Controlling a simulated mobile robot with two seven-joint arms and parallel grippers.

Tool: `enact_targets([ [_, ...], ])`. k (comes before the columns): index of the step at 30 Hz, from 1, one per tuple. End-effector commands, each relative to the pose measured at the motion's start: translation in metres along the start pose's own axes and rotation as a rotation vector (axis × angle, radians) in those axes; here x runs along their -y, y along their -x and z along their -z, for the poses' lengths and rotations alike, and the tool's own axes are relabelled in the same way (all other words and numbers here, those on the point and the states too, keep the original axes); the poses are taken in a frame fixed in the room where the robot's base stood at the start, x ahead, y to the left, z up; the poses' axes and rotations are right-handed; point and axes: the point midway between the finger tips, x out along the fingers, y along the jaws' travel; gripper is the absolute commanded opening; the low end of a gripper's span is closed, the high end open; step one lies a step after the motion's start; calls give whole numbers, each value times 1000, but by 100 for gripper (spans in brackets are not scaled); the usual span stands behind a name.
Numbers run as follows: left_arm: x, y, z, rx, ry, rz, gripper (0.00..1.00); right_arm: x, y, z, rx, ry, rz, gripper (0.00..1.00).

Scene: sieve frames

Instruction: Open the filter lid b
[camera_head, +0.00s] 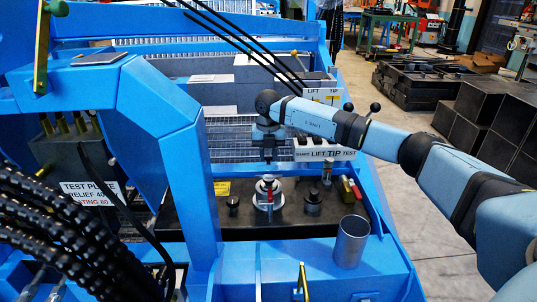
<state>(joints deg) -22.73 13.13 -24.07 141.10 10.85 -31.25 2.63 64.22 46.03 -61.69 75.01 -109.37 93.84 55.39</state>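A round silver filter lid (262,201) with an upright grey-and-red piece at its middle sits on the dark panel (200,222). No letter on it is readable, so I cannot tell for certain that it is lid b. My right gripper (268,161) points down just above the silver lid, with a small gap seeming to lie between them. Its fingers are small and dark, and whether they are open or shut does not show. My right arm comes in from the right. My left gripper is not in view.
Black knobs (233,204) and (313,202) stand either side of the lid. Red and yellow fittings (348,190) and an open metal cylinder (351,242) are to the right. A blue frame post (196,190) and black hoses (75,245) crowd the left.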

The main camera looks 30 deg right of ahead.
Motion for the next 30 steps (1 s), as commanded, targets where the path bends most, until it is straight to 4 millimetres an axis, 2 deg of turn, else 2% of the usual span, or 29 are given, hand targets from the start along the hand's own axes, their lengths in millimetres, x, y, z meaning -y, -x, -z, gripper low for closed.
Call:
enact_targets([
  [1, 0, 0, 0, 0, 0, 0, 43, 0, -1, 0, -1, 0, 1, 7],
  [2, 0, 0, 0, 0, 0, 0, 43, 0, -1, 0, -1, 0, 1, 0],
  [30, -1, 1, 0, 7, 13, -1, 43, 7, -1, -4, 1, -3, 2, 0],
])
